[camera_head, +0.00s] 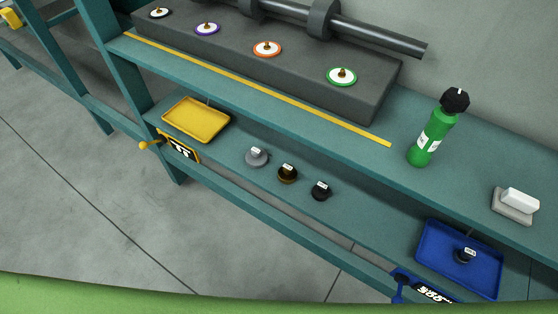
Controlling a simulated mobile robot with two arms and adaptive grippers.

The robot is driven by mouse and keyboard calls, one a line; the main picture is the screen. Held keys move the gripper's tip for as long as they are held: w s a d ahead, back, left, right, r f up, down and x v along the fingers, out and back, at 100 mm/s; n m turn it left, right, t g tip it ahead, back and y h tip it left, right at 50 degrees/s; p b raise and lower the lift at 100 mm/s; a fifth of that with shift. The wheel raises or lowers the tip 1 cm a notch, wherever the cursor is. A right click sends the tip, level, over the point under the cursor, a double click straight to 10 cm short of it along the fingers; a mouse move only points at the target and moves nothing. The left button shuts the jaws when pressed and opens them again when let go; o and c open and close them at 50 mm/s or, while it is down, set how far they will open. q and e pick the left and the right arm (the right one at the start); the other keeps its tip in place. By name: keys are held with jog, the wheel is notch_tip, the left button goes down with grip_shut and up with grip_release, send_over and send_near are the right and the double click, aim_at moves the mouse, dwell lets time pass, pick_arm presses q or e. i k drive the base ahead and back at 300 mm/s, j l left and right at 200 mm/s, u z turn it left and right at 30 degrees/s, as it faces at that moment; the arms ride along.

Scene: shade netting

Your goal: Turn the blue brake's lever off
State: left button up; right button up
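The blue brake (404,283) is at the bottom right, on the front edge of the lower teal shelf, just in front of the blue tray (430,250). Its blue lever part shows at the left of a black plate (435,294) with white marks. The lower part of this brake is cut off by a green edge along the bottom of the view, so I cannot tell the lever's full position. A similar yellow brake (180,150) with a yellow-knobbed lever sticking out to the left is further left. Neither of my grippers is in view.
A yellow tray (197,120) and several small dark or grey weights (257,157) stand on the lower shelf. A green bottle (431,132) and a white block on a grey base (516,204) stand on the upper shelf. The floor in front is clear.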

aim_at(398, 299)
jog(key=k+z, duration=0.1)
jog(key=z, duration=0.3)
jog(key=k+z, duration=0.15)
jog(key=z, duration=0.2)
jog(key=k+z, duration=0.1)
jog(key=z, duration=0.3)
jog(key=k+z, duration=0.1)
jog(key=z, duration=0.25)
